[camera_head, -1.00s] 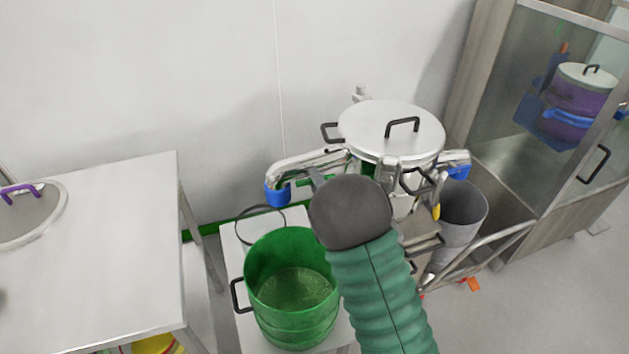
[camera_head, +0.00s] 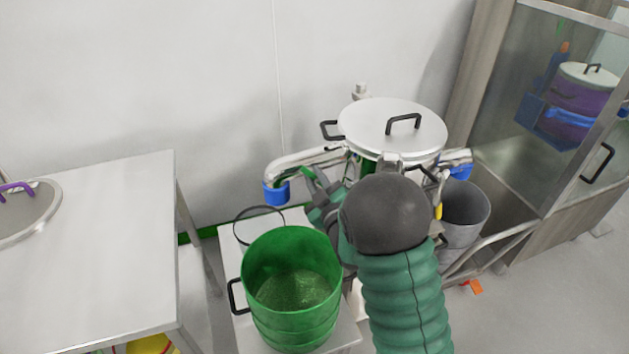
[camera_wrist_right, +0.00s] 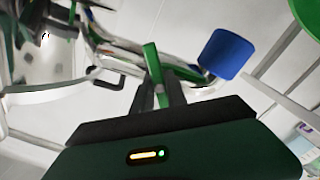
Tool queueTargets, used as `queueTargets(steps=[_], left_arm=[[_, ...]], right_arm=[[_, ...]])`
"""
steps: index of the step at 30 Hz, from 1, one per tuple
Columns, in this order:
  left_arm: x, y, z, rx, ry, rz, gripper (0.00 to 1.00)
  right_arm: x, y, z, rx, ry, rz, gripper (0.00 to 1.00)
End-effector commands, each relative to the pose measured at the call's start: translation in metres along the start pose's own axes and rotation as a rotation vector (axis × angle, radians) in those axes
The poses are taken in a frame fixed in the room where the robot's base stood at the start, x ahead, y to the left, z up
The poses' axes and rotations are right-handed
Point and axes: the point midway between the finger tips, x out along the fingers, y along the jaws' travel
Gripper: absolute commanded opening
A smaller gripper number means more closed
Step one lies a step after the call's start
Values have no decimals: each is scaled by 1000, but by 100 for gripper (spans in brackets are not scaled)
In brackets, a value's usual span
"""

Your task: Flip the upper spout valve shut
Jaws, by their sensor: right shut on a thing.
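The steel vessel (camera_head: 375,122) with its white lid stands against the wall. Its upper spout (camera_head: 300,159) runs out to the left and ends in a blue mouth (camera_head: 276,193), also seen in the right wrist view (camera_wrist_right: 228,53). The valve's green lever (camera_wrist_right: 152,62) shows at the spout in the right wrist view. My right gripper (camera_wrist_right: 160,92) is shut on this lever, one finger at each side. In the head view my right gripper (camera_head: 313,184) is just below the spout, and my dark wrist hides part of the vessel. My left gripper is not in view.
An open green bucket (camera_head: 290,262) with green granules stands on a small white stand (camera_head: 236,262) below the spout. A grey bin (camera_head: 463,215) is right of the vessel. A white table (camera_head: 105,235) is at left, a glass-fronted cabinet (camera_head: 545,105) at right.

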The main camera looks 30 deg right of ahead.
Motion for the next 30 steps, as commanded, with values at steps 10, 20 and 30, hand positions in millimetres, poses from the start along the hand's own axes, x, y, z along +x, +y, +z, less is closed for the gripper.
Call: queueTargets(steps=[10, 20, 30], left_arm=[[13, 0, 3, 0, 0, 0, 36], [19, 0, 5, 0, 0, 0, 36], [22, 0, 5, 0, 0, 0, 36]], right_arm=[[-2, -5, 6, 322, -14, -8, 0], [-2, -6, 6, 563, -16, -8, 0], [-2, -7, 5, 674, -17, -9, 0]])
